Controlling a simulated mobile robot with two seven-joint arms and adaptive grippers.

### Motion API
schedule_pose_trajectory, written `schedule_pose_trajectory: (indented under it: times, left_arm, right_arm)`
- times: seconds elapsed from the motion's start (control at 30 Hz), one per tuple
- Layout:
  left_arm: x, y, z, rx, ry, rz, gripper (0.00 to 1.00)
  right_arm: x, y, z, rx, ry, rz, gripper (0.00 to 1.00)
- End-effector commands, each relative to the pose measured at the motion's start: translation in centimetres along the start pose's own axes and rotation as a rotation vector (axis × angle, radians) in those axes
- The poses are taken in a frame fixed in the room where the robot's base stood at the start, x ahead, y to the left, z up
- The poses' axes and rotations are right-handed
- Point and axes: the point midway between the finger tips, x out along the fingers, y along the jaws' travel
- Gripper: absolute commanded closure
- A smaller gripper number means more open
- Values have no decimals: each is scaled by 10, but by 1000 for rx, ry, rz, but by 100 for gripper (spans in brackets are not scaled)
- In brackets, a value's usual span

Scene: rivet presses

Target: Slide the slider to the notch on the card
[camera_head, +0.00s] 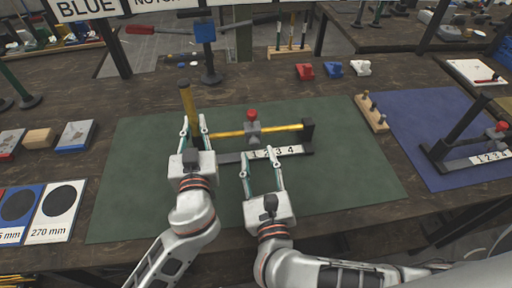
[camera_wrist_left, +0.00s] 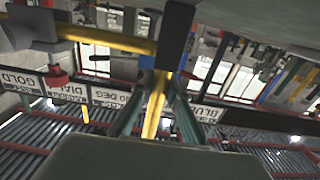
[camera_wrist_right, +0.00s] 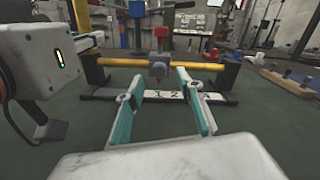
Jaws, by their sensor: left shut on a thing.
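The slider (camera_head: 252,130), a grey block with a red knob, sits on the yellow rail (camera_head: 284,128) of the press on the green mat. It also shows in the right wrist view (camera_wrist_right: 157,70). It stands about above the 1 on the numbered scale (camera_head: 281,151). My left gripper (camera_head: 192,128) is shut on the yellow post (camera_head: 187,103) at the press's left end; the post also shows in the left wrist view (camera_wrist_left: 154,106). My right gripper (camera_head: 262,162) is open and empty, in front of the scale, apart from the slider. The sign beginning NOTC (camera_head: 152,4) is cut off; its value is unreadable.
A second press (camera_head: 470,150) stands on the blue mat (camera_head: 412,118) at right. A wooden peg block (camera_head: 372,113) is by the green mat's right edge. Red, blue and white pieces (camera_head: 333,69) lie behind. A blue-boxed stand (camera_head: 208,60) rises behind the mat.

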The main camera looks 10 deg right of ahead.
Motion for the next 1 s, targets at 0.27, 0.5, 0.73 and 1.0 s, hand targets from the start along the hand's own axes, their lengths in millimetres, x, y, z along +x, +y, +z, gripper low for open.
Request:
schedule_pose_trajectory:
  times: [0.27,0.5,0.73,1.0]
  left_arm:
    - [0,0,0,0,1,0,100]
    - [0,0,0,0,1,0,100]
    - [0,0,0,0,1,0,100]
    - [0,0,0,0,1,0,100]
  right_arm:
    - [34,0,0,-1,-1,0,63]
    - [40,0,0,-1,-1,0,63]
    - [40,0,0,-1,0,0,84]
    - [40,-4,-2,-2,0,-1,100]
